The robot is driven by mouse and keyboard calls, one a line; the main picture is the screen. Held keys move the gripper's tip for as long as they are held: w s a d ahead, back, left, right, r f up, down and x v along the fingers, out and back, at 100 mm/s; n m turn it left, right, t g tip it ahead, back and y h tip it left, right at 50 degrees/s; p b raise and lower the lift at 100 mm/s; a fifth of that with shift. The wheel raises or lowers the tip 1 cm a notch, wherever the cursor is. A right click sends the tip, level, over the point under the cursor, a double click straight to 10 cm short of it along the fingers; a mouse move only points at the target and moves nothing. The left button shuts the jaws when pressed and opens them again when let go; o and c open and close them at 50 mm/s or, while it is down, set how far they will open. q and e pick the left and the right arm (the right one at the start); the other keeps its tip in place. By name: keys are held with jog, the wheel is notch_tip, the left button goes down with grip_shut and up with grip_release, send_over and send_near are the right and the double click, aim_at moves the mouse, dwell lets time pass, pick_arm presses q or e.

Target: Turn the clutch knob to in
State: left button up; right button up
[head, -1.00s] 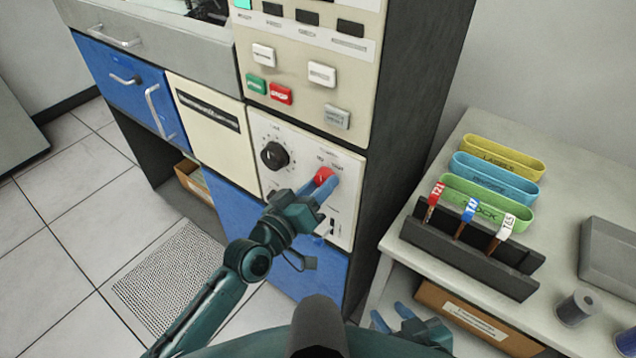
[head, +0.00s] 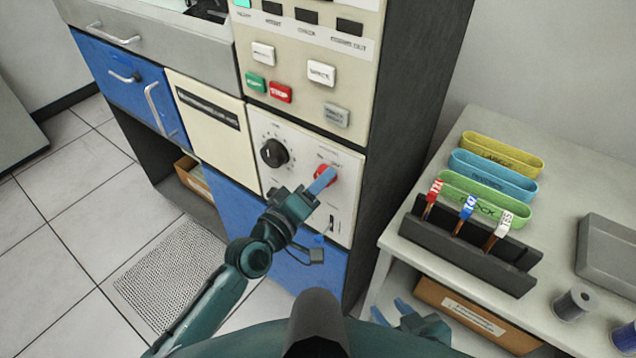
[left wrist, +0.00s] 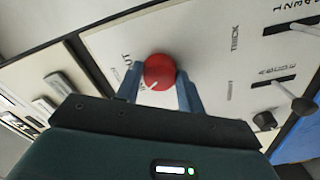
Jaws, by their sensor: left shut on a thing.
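The red clutch knob (head: 325,174) is on the cream lower panel of the machine.
A black dial (head: 274,152) is left of the red knob. Green (head: 255,83) and red (head: 281,92) buttons are above. Slider levers (left wrist: 302,104) stick out near the knob. A side table (head: 450,255) holds coloured trays and a black rack (head: 470,248) at right.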

pick_arm(q)
jog(key=o, duration=1)
pick_arm(e)
jog(key=shift+r, duration=0.15)
pick_arm(q)
jog(key=b+v, duration=0.1)
jog(key=v, duration=1.2)
pick_arm(e)
jog(key=shift+a+f, duration=0.2)
jog(key=shift+f, duration=0.05)
pick_arm(q)
jog(key=shift+s, duration=0.1)
pick_arm(e)
jog(key=shift+r, duration=0.1)
pick_arm(q)
jog(key=s+a+f+m+g+y+p, duration=0.1)
jog(key=s+a+f+m+g+y, duration=0.1)
jog(key=f, duration=0.4)
jog(key=s+a+f+m+g+y+p, duration=0.1)
jog(key=s+a+f+m+y+p, duration=0.1)
jog(key=s+a+f+m+y, duration=0.3)
jog(key=s+f+m, duration=0.1)
jog(key=s, duration=0.1)
jog(key=shift+s+f+g, duration=0.25)
jog(key=shift+s+g, duration=0.1)
jog(key=shift+g, duration=0.05)
pick_arm(e)
jog(key=shift+s+d+r+h, duration=0.15)
jog(key=shift+d+h, duration=0.15)
jog(key=shift+d, duration=0.35)
